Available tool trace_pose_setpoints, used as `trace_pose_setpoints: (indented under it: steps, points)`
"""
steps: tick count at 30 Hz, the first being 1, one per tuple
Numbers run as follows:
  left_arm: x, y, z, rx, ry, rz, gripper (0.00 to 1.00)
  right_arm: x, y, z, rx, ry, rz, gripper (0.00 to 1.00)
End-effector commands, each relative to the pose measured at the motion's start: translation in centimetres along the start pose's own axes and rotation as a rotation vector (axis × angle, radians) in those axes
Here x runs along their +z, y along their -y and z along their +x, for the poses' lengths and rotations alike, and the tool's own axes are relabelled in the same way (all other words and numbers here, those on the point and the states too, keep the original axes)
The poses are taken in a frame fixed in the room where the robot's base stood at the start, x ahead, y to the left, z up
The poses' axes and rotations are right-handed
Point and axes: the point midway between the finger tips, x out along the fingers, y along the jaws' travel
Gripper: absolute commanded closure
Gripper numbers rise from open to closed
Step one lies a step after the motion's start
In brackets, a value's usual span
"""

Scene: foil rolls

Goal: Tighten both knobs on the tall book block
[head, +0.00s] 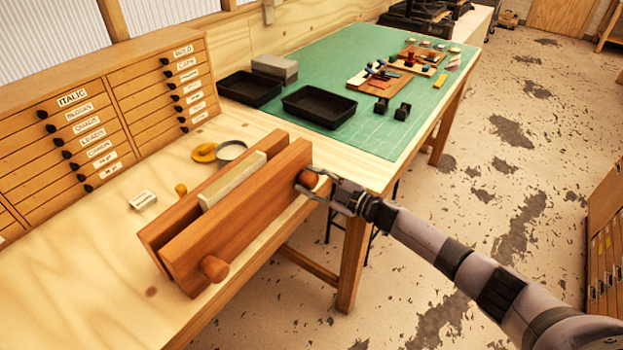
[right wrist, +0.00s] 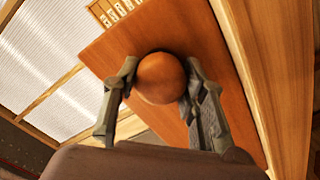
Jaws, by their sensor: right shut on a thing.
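The tall book block (head: 231,190) is a pale block standing clamped between the two reddish wooden boards of a press (head: 240,219) on the workbench. Two round wooden knobs stick out of the press's front board. The near knob (head: 214,268) is at the lower left end and is free. The far knob (head: 307,178) is at the right end. My right gripper (head: 318,184) is shut on the far knob. In the right wrist view the fingers press on both sides of that knob (right wrist: 160,78), with the board (right wrist: 175,35) behind it. My left gripper is not in view.
A drawer cabinet (head: 110,105) stands behind the press. Black trays (head: 319,105) and small items sit on the green mat (head: 375,145). Open floor lies right of the bench.

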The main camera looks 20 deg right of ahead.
Motion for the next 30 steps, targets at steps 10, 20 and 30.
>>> trace_pose_setpoints:
  steps: [10,20,30]
  points:
    - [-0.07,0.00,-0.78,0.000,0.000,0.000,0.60,0.16,0.04,-0.12,-0.003,-0.002,0.327,0.89]
    - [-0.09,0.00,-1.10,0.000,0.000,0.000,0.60,0.24,0.06,-0.13,-0.004,-0.007,0.638,0.89]
    - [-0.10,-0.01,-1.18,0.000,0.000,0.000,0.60,0.32,0.09,-0.16,-0.004,-0.012,0.902,0.89]
